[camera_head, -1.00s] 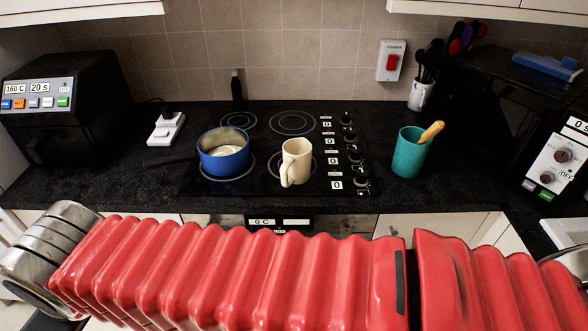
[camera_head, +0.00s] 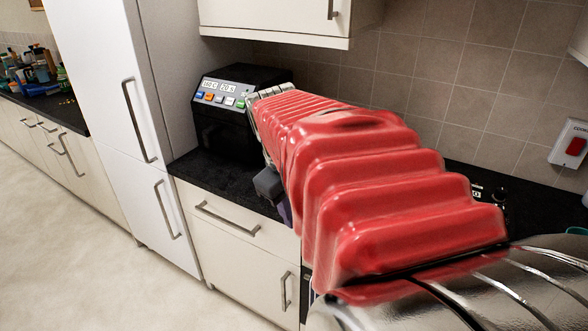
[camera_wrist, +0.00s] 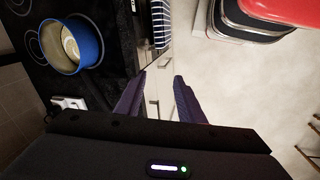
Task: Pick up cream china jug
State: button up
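The cream china jug is not visible in either view now; in the head view my red arm covers much of the counter and hob. My gripper (camera_wrist: 159,80) shows in the wrist view as two dark purple fingers with a gap between them. It is open, with nothing seen between the fingers, and is over the cupboard fronts and floor at the counter's front edge. In the head view part of my gripper shows beside my arm, in front of the counter, with its fingertips mostly hidden.
A blue pan (camera_wrist: 72,45) stands on the hob (camera_wrist: 25,70), left of my fingers in the wrist view. A striped cloth (camera_wrist: 161,22) hangs at the counter front. A black appliance (camera_head: 228,130) stands on the counter beside a tall white cupboard (camera_head: 110,100).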

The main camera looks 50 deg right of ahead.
jog(key=s+d+f+g, duration=0.1)
jog(key=s+d+g, duration=0.1)
jog(key=s+d, duration=0.5)
jog(key=s+d+f+g+y, duration=0.1)
jog(key=s+d+g, duration=0.2)
jog(key=s+d, duration=0.4)
jog(key=d, duration=0.8)
jog(key=shift+s+y, duration=0.3)
jog(key=shift+s, duration=0.05)
jog(key=shift+f+m, duration=0.15)
jog(key=shift+m, duration=0.15)
jog(key=x, duration=0.8)
jog(key=shift+s+f, duration=0.15)
jog(key=shift+x, duration=2.6)
jog(key=shift+s+a, duration=0.1)
jog(key=shift+s, duration=0.05)
jog(key=shift+c, duration=0.7)
